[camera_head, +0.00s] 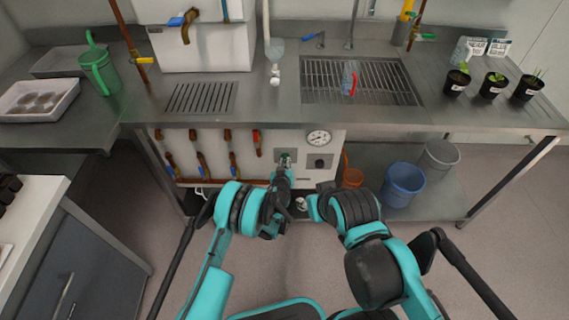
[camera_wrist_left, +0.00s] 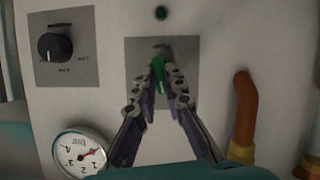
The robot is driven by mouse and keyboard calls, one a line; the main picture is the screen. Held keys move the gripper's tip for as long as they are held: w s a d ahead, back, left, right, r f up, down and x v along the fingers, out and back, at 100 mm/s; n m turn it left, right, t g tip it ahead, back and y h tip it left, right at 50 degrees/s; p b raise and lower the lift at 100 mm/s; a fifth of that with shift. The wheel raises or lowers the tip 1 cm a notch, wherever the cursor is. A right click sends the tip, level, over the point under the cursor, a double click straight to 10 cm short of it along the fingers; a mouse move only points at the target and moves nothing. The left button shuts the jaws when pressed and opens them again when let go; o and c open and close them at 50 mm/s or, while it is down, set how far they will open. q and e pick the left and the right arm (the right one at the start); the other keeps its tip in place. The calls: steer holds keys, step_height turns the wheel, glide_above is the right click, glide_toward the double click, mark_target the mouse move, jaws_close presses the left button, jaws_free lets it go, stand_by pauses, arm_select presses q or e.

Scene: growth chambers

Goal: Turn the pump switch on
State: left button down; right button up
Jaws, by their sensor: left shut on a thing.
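The pump switch is a green rocker (camera_wrist_left: 157,74) on a grey plate (camera_wrist_left: 185,55), set in the white panel (camera_head: 305,174) under the steel counter. My left gripper (camera_wrist_left: 166,72) is at the switch, its fingers drawn together on the green part and covering some of it. In the head view my left gripper (camera_head: 286,163) reaches the same plate from below. A small dark round indicator (camera_wrist_left: 161,13) is by the plate. My right arm is bent low at the right of the left arm, and I cannot make out its fingers.
A pressure gauge (camera_head: 319,137) and a black knob (camera_wrist_left: 55,46) sit beside the switch on the panel. Pipes with red-handled valves (camera_head: 228,137) are to the left. A blue bucket (camera_head: 402,184) stands on the low shelf to the right. The counter edge overhangs the panel.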

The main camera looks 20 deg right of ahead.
arm_select(q)
steer(key=shift+s+d+m+t+y, duration=0.1)
steer(key=shift+m+t+y, duration=0.15)
steer(key=shift+m+y, duration=0.65)
steer(key=shift+w+d+m+t+y, duration=0.1)
steer(key=shift+m+t+y, duration=0.3)
steer(key=shift+m, duration=0.9)
steer(key=shift+s+d+m+t+y, duration=0.15)
steer(key=shift+m+y, duration=0.55)
steer(key=shift+m, duration=0.4)
steer(key=c, duration=1.6)
jaws_free()
step_height(320, 180, up, 10)
